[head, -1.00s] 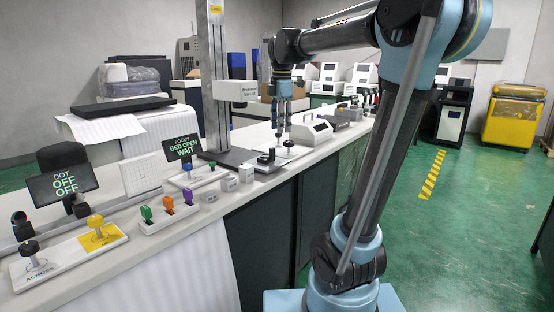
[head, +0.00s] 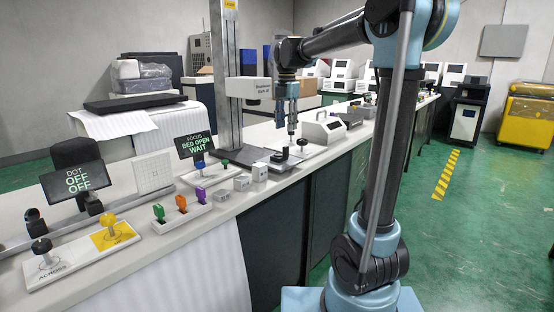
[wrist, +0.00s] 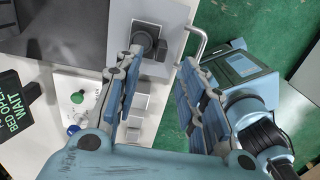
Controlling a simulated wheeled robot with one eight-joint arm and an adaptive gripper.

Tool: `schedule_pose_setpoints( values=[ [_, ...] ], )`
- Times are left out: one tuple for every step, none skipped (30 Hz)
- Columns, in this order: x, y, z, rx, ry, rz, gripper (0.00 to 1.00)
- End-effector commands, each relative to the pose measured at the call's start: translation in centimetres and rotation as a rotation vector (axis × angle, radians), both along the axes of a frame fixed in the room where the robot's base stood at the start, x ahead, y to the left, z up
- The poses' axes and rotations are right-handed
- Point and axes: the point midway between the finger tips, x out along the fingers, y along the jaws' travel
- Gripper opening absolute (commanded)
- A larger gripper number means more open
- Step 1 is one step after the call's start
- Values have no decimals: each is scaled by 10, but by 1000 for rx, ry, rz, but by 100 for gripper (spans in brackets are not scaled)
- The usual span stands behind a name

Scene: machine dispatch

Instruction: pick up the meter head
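A small dark square block with a round part, which looks like the meter head (wrist: 148,45), sits on a pale grey plate in the wrist view. In the head view, a small black piece (head: 281,155) that appears to be the same thing stands at the bench's front edge beside the column's dark base. My gripper (wrist: 160,64) is open, with its blue-padded fingers apart and nothing visibly held. In the head view my gripper (head: 291,133) points down above and slightly right of the black piece. The exact height gap cannot be told.
A tall metal column (head: 231,80) stands just left of my gripper. A white box with a handle (head: 322,130) is close on the right. Small pale cubes (head: 242,183), colored-handled tools (head: 180,206) and a status screen (head: 194,146) line the bench to the left.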

Motion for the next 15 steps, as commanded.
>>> schedule_pose_setpoints(
  values=[
    [0, 0, -10, 0, 0, 0, 37],
    [0, 1, -14, 0, 0, 0, 37],
    [0, 1, -21, 0, 0, 1, 37],
    [0, 1, -26, 0, 0, 1, 37],
    [-1, 1, -30, 0, 0, 1, 37],
    [-1, 1, -35, 0, 0, 1, 37],
    [-1, 1, -39, 0, 0, 1, 37],
    [-1, 1, -42, 0, 0, 2, 37],
    [-1, 2, -45, 0, 0, 2, 37],
    [-1, 2, -47, 0, 0, 2, 37],
    [-1, 2, -49, 0, 0, 2, 37],
    [-1, 2, -50, 0, 0, 3, 37],
    [-1, 2, -51, 0, 0, 3, 37],
    [-1, 3, -52, 0, 0, 3, 37],
    [-1, 3, -55, 0, 0, 3, 37]
  ],
)
